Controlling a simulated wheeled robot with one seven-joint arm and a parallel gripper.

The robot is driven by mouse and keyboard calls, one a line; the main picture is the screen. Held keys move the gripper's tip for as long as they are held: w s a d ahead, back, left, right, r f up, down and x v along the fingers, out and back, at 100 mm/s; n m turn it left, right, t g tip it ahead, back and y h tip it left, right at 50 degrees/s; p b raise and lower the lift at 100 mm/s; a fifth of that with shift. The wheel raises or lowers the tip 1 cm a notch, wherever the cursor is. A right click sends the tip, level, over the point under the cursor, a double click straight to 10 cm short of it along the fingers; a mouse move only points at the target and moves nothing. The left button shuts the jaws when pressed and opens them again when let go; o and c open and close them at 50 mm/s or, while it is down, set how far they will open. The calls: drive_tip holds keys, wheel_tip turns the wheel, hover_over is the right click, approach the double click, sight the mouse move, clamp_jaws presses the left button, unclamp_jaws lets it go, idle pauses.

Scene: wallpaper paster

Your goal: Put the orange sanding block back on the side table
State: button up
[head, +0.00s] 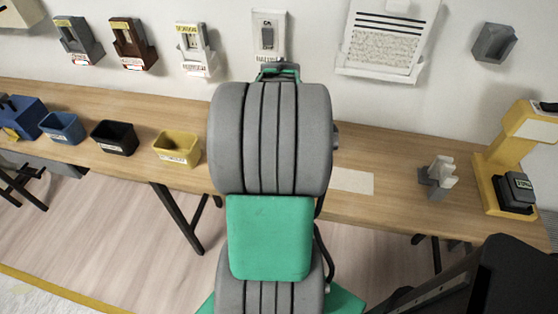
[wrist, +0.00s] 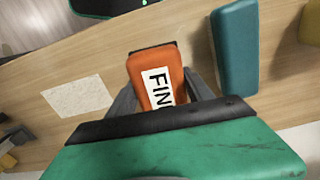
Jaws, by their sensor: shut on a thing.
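In the wrist view the orange sanding block (wrist: 147,70), with a white label reading "FIN", sits between the two grey fingers of my gripper (wrist: 160,92). The gripper is shut on it. Its near end is hidden behind the gripper body. The block is over the wooden table (wrist: 95,65); I cannot tell whether it touches the top. In the head view the long wooden table (head: 385,160) runs along the wall, and my arm hides the gripper and block.
A teal block (wrist: 236,48) lies close to the right of the orange block in the wrist view. A white sheet (wrist: 77,97) lies to the left. Yellow (head: 177,147), black (head: 115,137) and blue (head: 62,127) bins stand left; a grey holder (head: 438,178) and yellow stand (head: 490,185) right.

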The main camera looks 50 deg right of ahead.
drive_tip(key=f, duration=0.2)
drive_tip(key=w+f, duration=0.1)
drive_tip(key=shift+w+d+f, duration=0.1)
drive_tip(key=shift+d+f, duration=0.25)
drive_tip(key=shift+f, duration=0.25)
drive_tip(key=shift+f, duration=0.1)
drive_tip(key=shift+f, duration=0.3)
drive_tip(key=o, duration=1.4)
drive_tip(key=shift+r, duration=0.1)
